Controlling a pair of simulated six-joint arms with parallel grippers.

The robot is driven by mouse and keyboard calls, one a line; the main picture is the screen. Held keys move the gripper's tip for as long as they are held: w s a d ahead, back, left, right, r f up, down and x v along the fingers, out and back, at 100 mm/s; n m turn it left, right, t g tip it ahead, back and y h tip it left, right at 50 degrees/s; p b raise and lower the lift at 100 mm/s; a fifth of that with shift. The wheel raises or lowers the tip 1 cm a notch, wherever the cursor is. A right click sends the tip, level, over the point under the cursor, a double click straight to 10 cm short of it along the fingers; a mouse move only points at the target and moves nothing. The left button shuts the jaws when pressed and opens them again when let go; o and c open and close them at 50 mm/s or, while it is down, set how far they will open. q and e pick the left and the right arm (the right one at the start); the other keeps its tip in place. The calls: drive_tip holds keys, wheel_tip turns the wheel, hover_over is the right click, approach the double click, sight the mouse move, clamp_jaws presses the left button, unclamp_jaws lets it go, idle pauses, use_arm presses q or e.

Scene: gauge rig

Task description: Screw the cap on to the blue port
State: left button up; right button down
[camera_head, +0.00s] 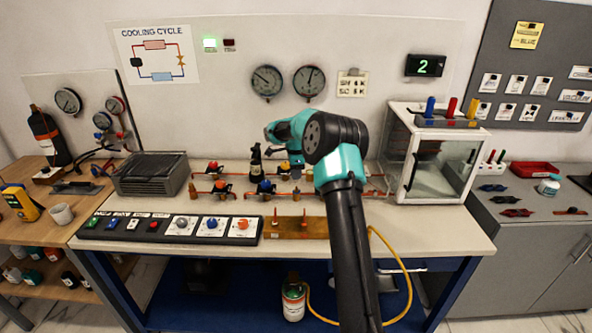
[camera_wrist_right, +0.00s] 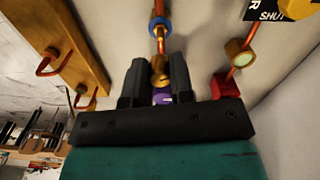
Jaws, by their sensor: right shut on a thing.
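My right gripper (camera_wrist_right: 158,68) is shut on a small brass piece, which looks like the cap (camera_wrist_right: 160,73), between its two dark fingers in the right wrist view. Just beyond the fingertips is a blue ring (camera_wrist_right: 158,25) around a copper pipe, which looks like the blue port. The brass piece lines up with this pipe; I cannot tell whether they are joined. In the head view my teal right wrist (camera_head: 290,130) is over the pipe rig, and its fingertips are hard to make out. My left gripper is not in view.
A wooden block with copper hooks (camera_wrist_right: 55,45) is left of the fingers in the wrist view. A brass fitting (camera_wrist_right: 238,52) and red block (camera_wrist_right: 227,87) are to the right. A glass-fronted box (camera_head: 432,160) stands right of my arm; a dark finned unit (camera_head: 150,175) is left.

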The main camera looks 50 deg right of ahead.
drive_tip(key=shift+f, duration=1.75)
drive_tip(key=shift+f, duration=1.3)
idle(0.8)
drive_tip(key=m, duration=0.5)
idle(0.4)
drive_tip(key=shift+m, duration=0.4)
drive_tip(key=m, duration=0.4)
drive_tip(key=shift+a+f+m, duration=0.1)
drive_tip(key=shift+m, duration=0.3)
